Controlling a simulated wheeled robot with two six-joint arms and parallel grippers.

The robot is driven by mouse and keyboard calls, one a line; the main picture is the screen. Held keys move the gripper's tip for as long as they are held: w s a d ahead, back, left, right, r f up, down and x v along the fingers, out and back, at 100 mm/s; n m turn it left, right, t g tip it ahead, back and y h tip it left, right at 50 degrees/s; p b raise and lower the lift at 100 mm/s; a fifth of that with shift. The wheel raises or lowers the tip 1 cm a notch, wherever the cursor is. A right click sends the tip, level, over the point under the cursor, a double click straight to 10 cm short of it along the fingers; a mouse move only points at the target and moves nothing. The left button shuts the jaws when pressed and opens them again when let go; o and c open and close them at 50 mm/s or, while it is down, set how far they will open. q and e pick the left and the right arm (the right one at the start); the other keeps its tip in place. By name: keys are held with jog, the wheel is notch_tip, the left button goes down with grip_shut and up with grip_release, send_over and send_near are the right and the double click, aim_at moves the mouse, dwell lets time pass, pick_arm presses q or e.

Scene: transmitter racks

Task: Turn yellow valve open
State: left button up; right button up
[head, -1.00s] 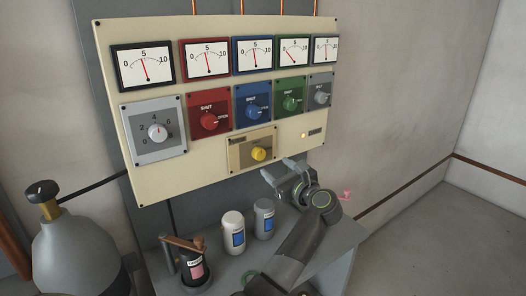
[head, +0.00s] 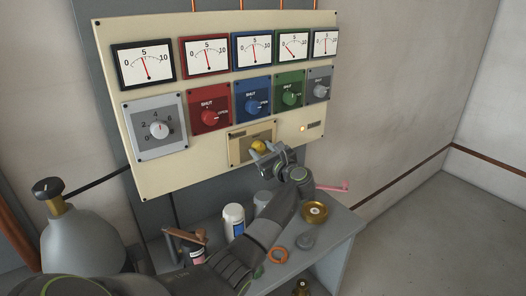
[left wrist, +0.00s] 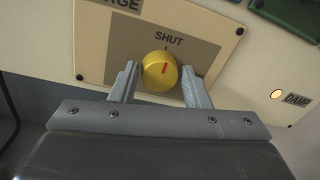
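The yellow valve (head: 258,146) is a round knob on a tan plate (head: 240,150) low on the cream panel. In the left wrist view, the yellow valve (left wrist: 160,71) has a red mark at its upper part, below the word SHUT. My left gripper (head: 259,153) is at the valve, and its fingers (left wrist: 160,85) stand on either side of the knob with gaps showing. It is open, and I cannot tell whether the tips reach past the knob's face. My right gripper is not in view.
The panel (head: 150,180) also carries several gauges and red (head: 209,117), blue (head: 253,107) and green (head: 289,97) knobs. Below, a grey bench (head: 335,232) holds bottles (head: 234,220), a brass piece (head: 315,211) and an orange ring (head: 277,255). A gas cylinder (head: 80,240) stands at left.

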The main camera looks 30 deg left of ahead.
pick_arm(q)
jog(key=c, duration=0.6)
jog(key=shift+m, duration=0.4)
jog(key=m+p, duration=0.1)
jog(key=m, duration=0.2)
jog(key=shift+r+m, duration=0.1)
jog(key=shift+m, duration=0.3)
jog(key=m+p, duration=0.1)
jog(key=m, duration=0.1)
jog(key=shift+w+m, duration=0.1)
jog(key=shift+m, duration=0.3)
jog(key=m+p, duration=0.3)
jog(key=m, duration=0.2)
jog(key=shift+w+d+g, duration=0.1)
jog(key=shift+g, duration=0.3)
jog(key=m+p, duration=0.1)
jog(key=m, duration=0.2)
jog(key=shift+m+p, duration=0.55)
jog(key=shift+m, duration=0.25)
jog(key=shift+f+m, duration=0.2)
jog(key=shift+m, duration=0.1)
